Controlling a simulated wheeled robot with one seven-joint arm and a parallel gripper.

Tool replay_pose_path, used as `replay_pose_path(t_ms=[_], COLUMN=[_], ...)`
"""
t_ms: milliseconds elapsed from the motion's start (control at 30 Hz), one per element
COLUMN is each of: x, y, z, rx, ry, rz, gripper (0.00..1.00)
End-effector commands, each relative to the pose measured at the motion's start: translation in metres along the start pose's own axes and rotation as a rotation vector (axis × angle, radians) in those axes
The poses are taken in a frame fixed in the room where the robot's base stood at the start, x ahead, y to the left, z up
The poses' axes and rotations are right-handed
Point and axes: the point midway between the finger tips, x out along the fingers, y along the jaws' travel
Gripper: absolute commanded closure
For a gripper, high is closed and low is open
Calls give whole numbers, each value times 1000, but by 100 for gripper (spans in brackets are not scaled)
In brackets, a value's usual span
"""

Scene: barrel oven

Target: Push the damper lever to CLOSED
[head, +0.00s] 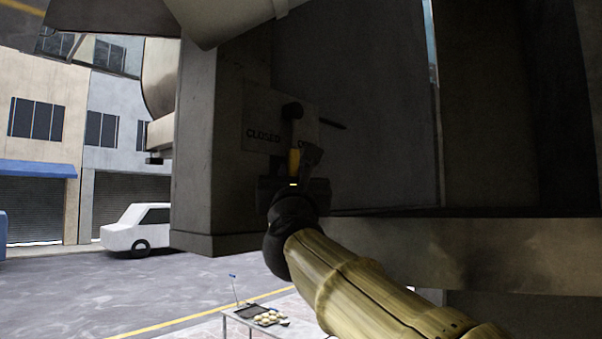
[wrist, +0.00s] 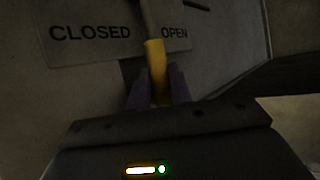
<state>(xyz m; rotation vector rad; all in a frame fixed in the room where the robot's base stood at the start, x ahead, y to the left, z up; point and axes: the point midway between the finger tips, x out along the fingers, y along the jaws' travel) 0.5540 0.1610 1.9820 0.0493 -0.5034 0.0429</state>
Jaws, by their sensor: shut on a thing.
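The damper lever (head: 292,125) has a dark knob at its upper end in the head view and a yellow grip (wrist: 155,62). It stands nearly upright between the words CLOSED and OPEN on a pale sign plate (head: 258,115). In the wrist view the plate (wrist: 90,35) shows CLOSED to the left of the lever and OPEN to the right. My gripper (wrist: 158,88) is shut on the yellow grip from below, one finger on each side. In the head view my gripper (head: 303,165) partly hides the lever's lower end and the word OPEN.
A dark beam (head: 460,240) runs to the right of my arm. A dark pin (head: 332,124) sticks out right of the lever. A small table (head: 232,315) with a tray and round pale items stands below. A white car (head: 140,230) is on the street.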

Motion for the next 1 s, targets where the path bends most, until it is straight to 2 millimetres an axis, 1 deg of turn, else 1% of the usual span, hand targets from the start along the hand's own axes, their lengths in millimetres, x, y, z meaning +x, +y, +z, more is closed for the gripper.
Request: replay_pose_path(t_ms=[33,167,200,267,300,567,667,767,867,1000], x=[0,-1,-1,-1,-1,-1,-4,-12,-25,-47], y=[0,2,2,3,3,1,0,0,1,1], z=[5,5,5,4,4,1,0,-2,-3,-4], rx=[2,4,5,5,5,1,1,3,1,2], ry=[-9,-8,-8,-7,-6,-3,-3,-3,-4,-4], rz=[-2,1,2,3,4,0,0,0,2,2], gripper=[100,100,71,60,57,57,57,57,57,57])
